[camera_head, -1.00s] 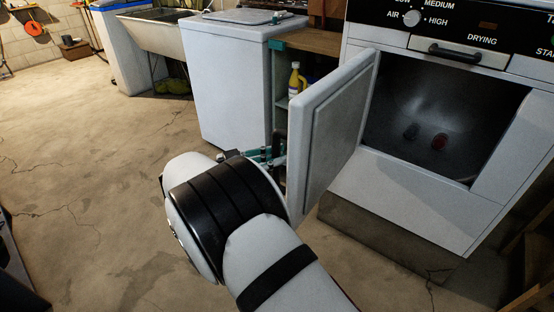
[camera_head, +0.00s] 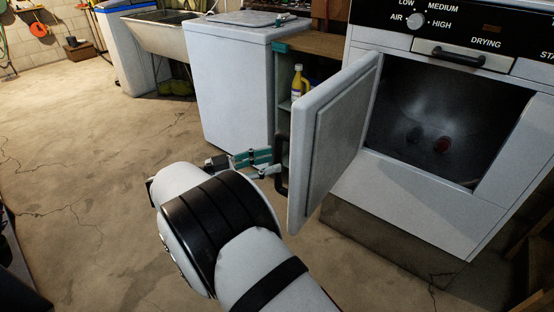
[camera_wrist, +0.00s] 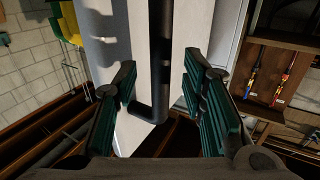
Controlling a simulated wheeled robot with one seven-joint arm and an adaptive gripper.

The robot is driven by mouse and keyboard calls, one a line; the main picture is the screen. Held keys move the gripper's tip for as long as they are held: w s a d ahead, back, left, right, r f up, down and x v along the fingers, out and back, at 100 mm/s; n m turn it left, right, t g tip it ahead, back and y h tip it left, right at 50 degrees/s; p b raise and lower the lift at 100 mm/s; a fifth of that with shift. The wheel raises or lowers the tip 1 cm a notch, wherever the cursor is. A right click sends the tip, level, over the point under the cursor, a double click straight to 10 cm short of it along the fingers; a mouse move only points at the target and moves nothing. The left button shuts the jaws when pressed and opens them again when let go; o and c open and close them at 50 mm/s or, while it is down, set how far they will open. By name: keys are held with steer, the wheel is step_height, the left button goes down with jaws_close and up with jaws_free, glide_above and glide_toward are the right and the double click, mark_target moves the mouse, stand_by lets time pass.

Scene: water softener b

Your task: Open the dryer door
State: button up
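The white dryer (camera_head: 420,205) stands at the right in the head view. Its door (camera_head: 338,140) is swung wide open to the left, and the drum opening (camera_head: 445,115) is uncovered. The door's dark handle (camera_head: 281,168) is on the door's outer side, facing my gripper (camera_head: 262,164). In the wrist view the handle (camera_wrist: 160,60) shows between the spread green-padded fingers of my gripper (camera_wrist: 161,66). The fingers are open, with gaps to the handle on both sides. Part of the gripper is hidden behind my wrist in the head view.
A dark item (camera_head: 414,134) and a red item (camera_head: 442,144) lie in the drum. A white appliance (camera_head: 238,85), a shelf with a yellow bottle (camera_head: 298,82) and a sink (camera_head: 160,32) stand behind. The concrete floor (camera_head: 80,170) at left is clear.

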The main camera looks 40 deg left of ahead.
steer(key=v, duration=0.8)
steer(key=shift+s+a, duration=0.1)
steer(key=shift+s, duration=0.1)
